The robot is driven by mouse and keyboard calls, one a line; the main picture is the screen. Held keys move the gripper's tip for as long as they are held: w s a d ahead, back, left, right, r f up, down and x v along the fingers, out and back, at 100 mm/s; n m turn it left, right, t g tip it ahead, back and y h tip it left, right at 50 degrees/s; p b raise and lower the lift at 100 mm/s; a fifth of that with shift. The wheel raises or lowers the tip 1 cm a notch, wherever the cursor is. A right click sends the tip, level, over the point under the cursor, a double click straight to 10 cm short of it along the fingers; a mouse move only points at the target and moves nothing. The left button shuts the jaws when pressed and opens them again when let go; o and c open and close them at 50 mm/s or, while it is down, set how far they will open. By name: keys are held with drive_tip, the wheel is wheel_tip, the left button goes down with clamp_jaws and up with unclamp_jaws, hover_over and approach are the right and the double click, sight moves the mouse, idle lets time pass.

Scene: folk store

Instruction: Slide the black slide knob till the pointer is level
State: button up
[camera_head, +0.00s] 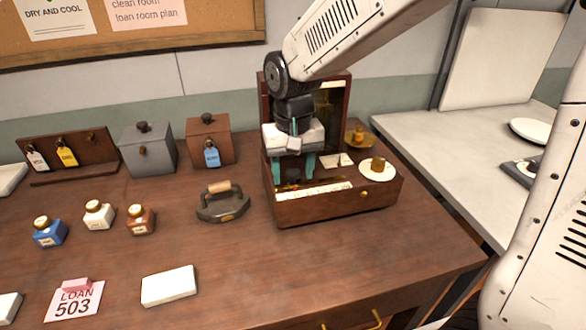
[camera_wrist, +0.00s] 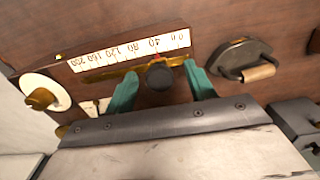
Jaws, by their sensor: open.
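The black slide knob (camera_wrist: 159,76) sits on a brass bar (camera_wrist: 105,74) along a white numbered scale (camera_wrist: 128,50) in the wrist view. A small red mark above the knob is near the 40. My gripper (camera_wrist: 160,72) is open, with one teal finger on each side of the knob and a visible gap to each. In the head view my gripper (camera_head: 292,177) reaches down into the wooden balance box (camera_head: 330,207), and the knob cannot be made out there. I cannot make out the level pointer or its tilt.
A white pan with a brass piece (camera_head: 378,170) is at the box's right end. The box's raised back (camera_head: 341,105) stands behind my gripper. A flat iron (camera_head: 222,203) stands left of the box. Small bottles and lidded boxes are farther left; the table's front right is clear.

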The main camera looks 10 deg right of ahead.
drive_tip(key=shift+r, duration=3.5)
drive_tip(key=s+d, duration=0.6)
drive_tip(key=s, duration=0.5)
drive_tip(key=s+d+r+t, duration=0.1)
drive_tip(key=s+d, duration=0.6)
drive_tip(key=s, duration=0.4)
drive_tip(key=shift+s+d+r, duration=0.15)
drive_tip(key=shift+s+d, duration=0.05)
drive_tip(key=shift+s, duration=0.15)
drive_tip(key=shift+c, duration=0.4)
